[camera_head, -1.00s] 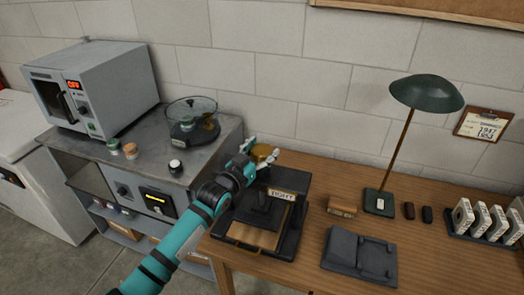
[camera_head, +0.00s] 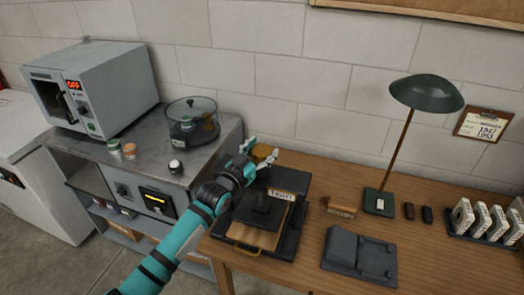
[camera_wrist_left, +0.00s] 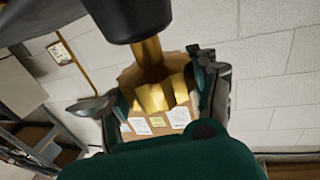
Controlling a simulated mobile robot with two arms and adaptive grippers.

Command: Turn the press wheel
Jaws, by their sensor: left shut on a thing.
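The press (camera_head: 289,215) is a dark frame with a wooden board, a brass front handle and a small label, standing on the left end of the wooden table. Its brass wheel (camera_head: 263,151) is at the back, partly hidden by my left gripper (camera_head: 264,156). In the left wrist view the lobed brass wheel (camera_wrist_left: 157,94) on its brass stem sits between the two fingers of my left gripper (camera_wrist_left: 160,98), which is shut on it. My right gripper is not in view.
A green lamp (camera_head: 427,93), a dark folder-like object (camera_head: 360,256), a small brown block (camera_head: 340,207) and a rack (camera_head: 485,222) stand on the table. At left, a metal bench (camera_head: 150,150) holds an oven (camera_head: 92,88) and a glass vessel (camera_head: 192,120).

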